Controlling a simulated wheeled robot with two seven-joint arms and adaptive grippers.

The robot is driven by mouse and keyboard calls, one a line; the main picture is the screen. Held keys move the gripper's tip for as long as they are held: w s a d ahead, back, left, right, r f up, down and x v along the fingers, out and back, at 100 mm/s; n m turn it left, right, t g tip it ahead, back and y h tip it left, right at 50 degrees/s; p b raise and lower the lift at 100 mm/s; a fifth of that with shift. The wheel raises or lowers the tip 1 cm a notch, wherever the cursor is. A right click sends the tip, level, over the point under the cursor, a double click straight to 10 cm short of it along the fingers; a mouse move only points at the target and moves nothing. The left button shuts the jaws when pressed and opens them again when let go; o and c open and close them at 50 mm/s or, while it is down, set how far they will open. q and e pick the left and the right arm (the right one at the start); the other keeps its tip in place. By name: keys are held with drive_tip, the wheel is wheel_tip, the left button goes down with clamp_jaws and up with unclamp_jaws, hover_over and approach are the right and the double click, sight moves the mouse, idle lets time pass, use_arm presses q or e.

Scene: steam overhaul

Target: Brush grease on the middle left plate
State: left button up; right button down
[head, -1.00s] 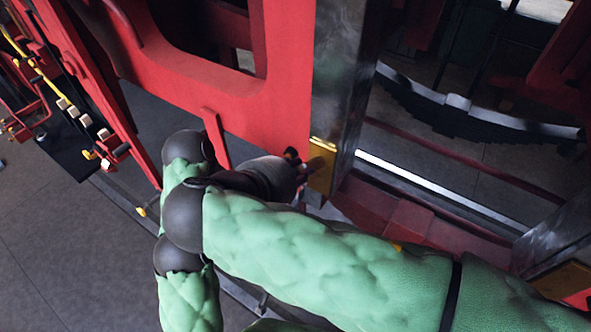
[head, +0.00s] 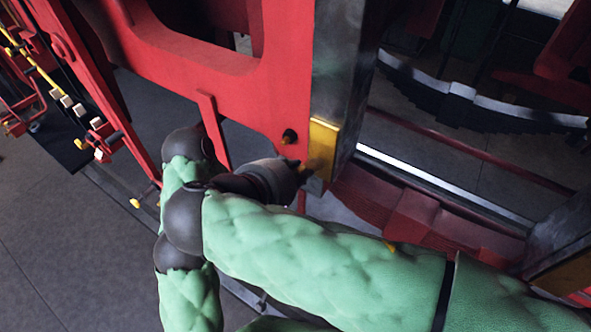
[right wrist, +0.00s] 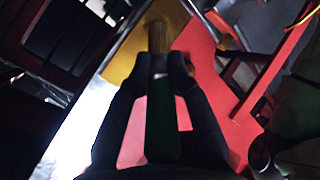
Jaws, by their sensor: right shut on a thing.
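A tall grey metal plate (head: 340,80) stands along the edge of the red frame. A glossy yellow patch (head: 322,138), which looks like grease, covers its lower end and also shows in the right wrist view (right wrist: 122,55). My right gripper (head: 302,174) is at the lower part of this patch. In the right wrist view the gripper (right wrist: 168,66) is shut on a brush with a dark green handle (right wrist: 162,120) and tan bristles (right wrist: 165,32). The bristles overlap the yellow area and seem to touch it. My left gripper is not in view.
The red frame (head: 200,65) with a large opening fills the upper left, with a dark bolt (head: 289,136) beside the plate. Another grey plate with a yellowish lower end (head: 567,274) stands at the lower right. A dark leaf spring (head: 470,110) lies behind.

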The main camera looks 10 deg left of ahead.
wheel_tip(320, 180, down, 6)
drive_tip(key=b, duration=0.4)
drive_tip(key=shift+r, duration=0.25)
drive_tip(key=shift+s, duration=0.1)
drive_tip(key=shift+s+a, duration=0.35)
drive_tip(key=shift+s, duration=0.55)
drive_tip(key=shift+s+a, duration=0.35)
drive_tip(key=shift+s, duration=0.6)
drive_tip(key=shift+s+a, duration=0.35)
drive_tip(key=shift+s, duration=0.55)
drive_tip(key=s, duration=0.1)
drive_tip(key=s+a, duration=0.1)
drive_tip(key=shift+s, duration=0.4)
drive_tip(key=shift+w, duration=0.1)
